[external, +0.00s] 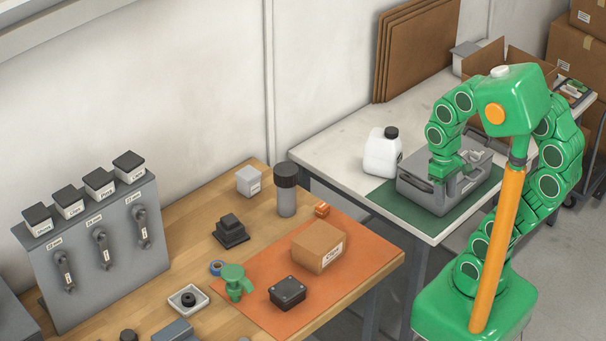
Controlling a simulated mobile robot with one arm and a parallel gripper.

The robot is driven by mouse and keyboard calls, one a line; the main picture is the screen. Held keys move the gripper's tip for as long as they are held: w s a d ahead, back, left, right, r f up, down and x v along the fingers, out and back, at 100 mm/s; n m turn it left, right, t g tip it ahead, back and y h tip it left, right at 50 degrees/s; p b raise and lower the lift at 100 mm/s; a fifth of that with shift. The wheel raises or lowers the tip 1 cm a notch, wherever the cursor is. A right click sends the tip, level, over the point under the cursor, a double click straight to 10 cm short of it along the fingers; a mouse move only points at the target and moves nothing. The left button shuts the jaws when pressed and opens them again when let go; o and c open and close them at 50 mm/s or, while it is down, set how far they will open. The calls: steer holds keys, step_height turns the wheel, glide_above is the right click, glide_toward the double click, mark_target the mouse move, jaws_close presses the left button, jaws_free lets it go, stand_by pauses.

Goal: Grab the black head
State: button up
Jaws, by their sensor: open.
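Two dark pieces could be the black head, and I cannot tell which. One is a black stepped block (231,230) on the wooden bench, left of the orange mat. The other is a low black box (287,293) with small round marks on its top, lying on the mat. My gripper (458,172) is over the grey case (420,192) on the far white table, well away from both. Its jaws are open. The fingertips are small and partly lost against the case and its contents.
The orange mat (345,285) also bears a cardboard box (318,246) and a green object (234,282). A grey cylinder with a dark lid (286,190) stands behind. A white jug (382,152) stands left of the case. A grey rack (95,250) stands at left.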

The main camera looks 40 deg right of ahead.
steer(key=o, duration=1)
steer(key=shift+o, duration=0.2)
steer(key=shift+w, duration=0.1)
